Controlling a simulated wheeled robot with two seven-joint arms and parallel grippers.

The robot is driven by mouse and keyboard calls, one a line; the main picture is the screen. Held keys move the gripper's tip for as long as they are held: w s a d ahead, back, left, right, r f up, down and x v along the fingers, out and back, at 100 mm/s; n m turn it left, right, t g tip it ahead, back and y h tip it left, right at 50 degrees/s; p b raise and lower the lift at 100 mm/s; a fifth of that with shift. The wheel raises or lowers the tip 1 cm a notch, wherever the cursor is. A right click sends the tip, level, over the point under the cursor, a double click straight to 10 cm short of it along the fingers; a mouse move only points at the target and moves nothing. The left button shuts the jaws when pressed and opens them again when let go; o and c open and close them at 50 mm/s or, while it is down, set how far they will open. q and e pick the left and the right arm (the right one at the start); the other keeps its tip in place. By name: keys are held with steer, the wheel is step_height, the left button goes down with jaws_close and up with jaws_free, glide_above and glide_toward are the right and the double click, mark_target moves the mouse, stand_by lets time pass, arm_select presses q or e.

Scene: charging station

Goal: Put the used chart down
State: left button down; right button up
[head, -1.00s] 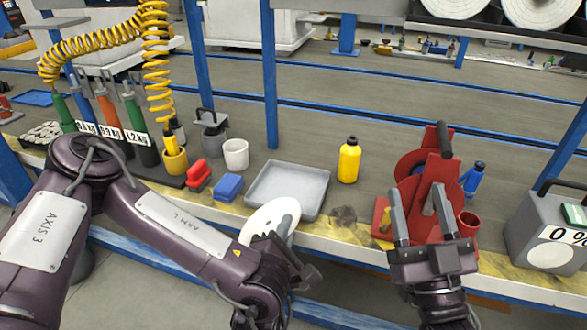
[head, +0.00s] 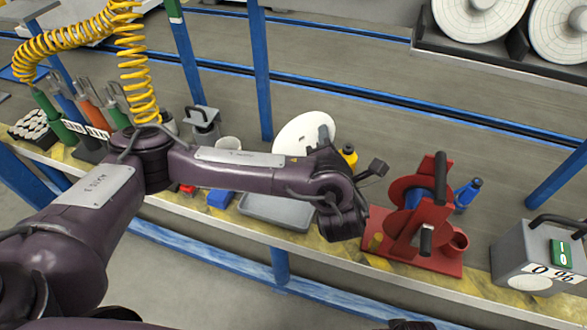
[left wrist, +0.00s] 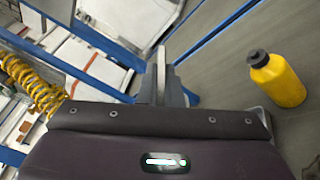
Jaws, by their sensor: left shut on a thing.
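The used chart is a white round disc (head: 296,136) in the head view, held up above the bench behind the grey tray. My left gripper (head: 324,136) is shut on it near its right side. The arm reaches across from the left and hides part of the tray. In the left wrist view, the gripper's fingers (left wrist: 163,82) show nearly edge-on and the chart's face cannot be made out. The shallow grey tray (head: 282,212) lies on the bench below my left forearm.
A yellow bottle (head: 349,156) stands just right of the chart, partly hidden; it also shows in the left wrist view (left wrist: 276,80). Right are a red reel stand (head: 410,240), a blue bottle (head: 467,193) and a grey box (head: 540,255). A blue block (head: 221,198) is left of the tray.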

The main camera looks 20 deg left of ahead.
arm_select(q)
steer(key=f+b, duration=0.2)
steer(key=f, duration=0.4)
steer(key=f+b, duration=0.2)
steer(key=f, duration=0.4)
steer(key=f+b, duration=0.1)
steer(key=f, duration=0.6)
steer(key=shift+s+b, duration=0.25)
steer(key=shift+b, duration=0.15)
steer(key=shift+f, duration=0.25)
arm_select(e)
steer(key=a+r+n+t+y, duration=0.1)
steer(key=a+r, duration=0.2)
steer(key=r, duration=0.5)
steer(key=shift+a+r+t, duration=0.15)
steer(key=shift+a+t, duration=0.15)
steer(key=shift+a, duration=0.1)
